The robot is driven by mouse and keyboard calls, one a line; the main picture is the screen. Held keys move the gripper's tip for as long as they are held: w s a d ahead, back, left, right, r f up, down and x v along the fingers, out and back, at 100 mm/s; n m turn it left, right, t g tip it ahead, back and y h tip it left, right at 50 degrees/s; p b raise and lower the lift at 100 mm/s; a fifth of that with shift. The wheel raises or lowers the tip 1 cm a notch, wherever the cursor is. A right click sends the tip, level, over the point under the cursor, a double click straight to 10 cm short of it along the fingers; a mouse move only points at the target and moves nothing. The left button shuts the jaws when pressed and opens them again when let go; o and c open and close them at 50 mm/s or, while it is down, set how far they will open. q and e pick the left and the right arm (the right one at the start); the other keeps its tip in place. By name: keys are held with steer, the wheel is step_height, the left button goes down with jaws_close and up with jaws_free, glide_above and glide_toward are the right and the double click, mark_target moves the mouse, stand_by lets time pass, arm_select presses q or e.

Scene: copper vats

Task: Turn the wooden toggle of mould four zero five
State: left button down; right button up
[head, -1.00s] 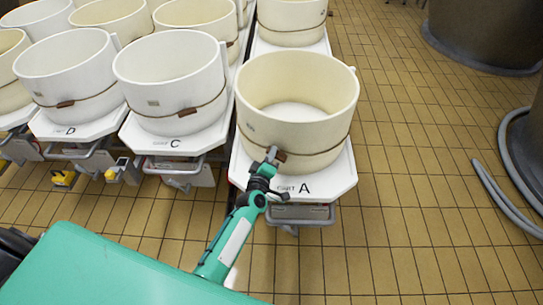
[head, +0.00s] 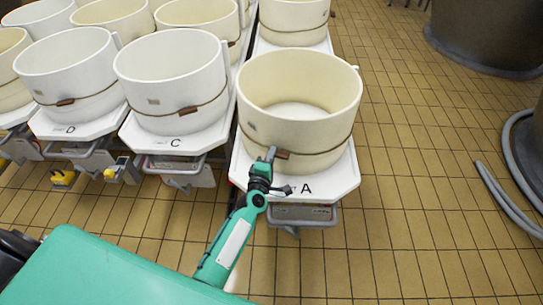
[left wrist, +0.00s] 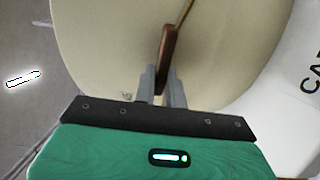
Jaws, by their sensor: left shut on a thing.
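The cream mould (head: 299,105) with the nearest wooden toggle stands upright on the white cart marked A. Its brown toggle (head: 283,154) sits on a thin cord around the mould's lower wall. My left gripper (head: 270,155) is at the front of this mould, shut on the toggle. In the left wrist view the toggle (left wrist: 168,50) stands between the two grey fingers (left wrist: 163,85), with the cord running up from it. The fingers hide part of the toggle in the head view. The mould's small label is too small to read. My right gripper is not in view.
Cart A (head: 335,178) carries this mould. Cart C (head: 178,143) and cart D (head: 70,128), with similar moulds, stand to the left; more stand behind. Tiled floor (head: 420,200) is open to the right, with a grey hose (head: 505,200) and dark vats beyond.

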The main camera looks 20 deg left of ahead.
arm_select(q)
steer(key=c, duration=1.5)
jaws_free()
steer(key=shift+o, duration=0.2)
steer(key=shift+s, duration=0.1)
steer(key=s, duration=1.3)
steer(key=shift+s+d, duration=0.15)
steer(key=shift+s, duration=0.2)
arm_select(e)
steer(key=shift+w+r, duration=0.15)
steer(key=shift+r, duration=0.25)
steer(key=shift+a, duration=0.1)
